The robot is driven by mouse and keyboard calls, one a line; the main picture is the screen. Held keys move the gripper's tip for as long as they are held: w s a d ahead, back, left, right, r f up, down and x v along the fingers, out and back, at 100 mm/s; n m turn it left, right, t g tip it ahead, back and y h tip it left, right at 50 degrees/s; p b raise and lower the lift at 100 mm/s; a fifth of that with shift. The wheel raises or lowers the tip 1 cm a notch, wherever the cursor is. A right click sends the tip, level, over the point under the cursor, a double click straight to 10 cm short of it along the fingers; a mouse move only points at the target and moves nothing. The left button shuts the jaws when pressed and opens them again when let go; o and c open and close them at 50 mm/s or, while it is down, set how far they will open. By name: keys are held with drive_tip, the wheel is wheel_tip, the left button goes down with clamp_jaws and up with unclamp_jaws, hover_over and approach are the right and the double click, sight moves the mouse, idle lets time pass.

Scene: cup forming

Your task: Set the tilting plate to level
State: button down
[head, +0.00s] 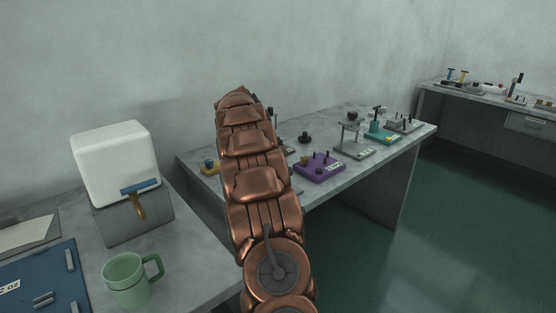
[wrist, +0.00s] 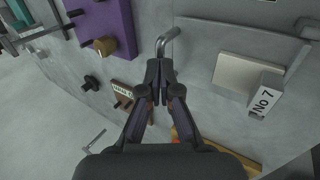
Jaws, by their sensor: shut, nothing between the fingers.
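In the wrist view my gripper (wrist: 160,68) is shut and empty, its fingertips together above a grey table. A bent metal rod (wrist: 168,40) stands just past the fingertips; I cannot tell whether they touch it. To the right lies a flat cream plate (wrist: 243,76) beside a white block marked "No 7" (wrist: 265,98). A thin metal bar runs past its far side. This may be the tilting plate; its tilt cannot be judged from here. In the head view my copper arm reaches over the table and hides the gripper and this spot.
A purple block (wrist: 103,25) with a brass knob, a small labelled piece (wrist: 122,92) and a yellow part (wrist: 190,130) lie around the gripper. In the head view, the table holds the purple device (head: 320,167) and a teal device (head: 383,135). A green mug (head: 128,280) stands front left.

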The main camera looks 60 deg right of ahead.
drive_tip(key=shift+s+f, duration=0.15)
drive_tip(key=shift+f, duration=0.1)
drive_tip(key=v, duration=1.4)
drive_tip(key=shift+w+r+p, duration=0.2)
drive_tip(key=shift+w+p, duration=0.05)
drive_tip(key=shift+p, duration=0.15)
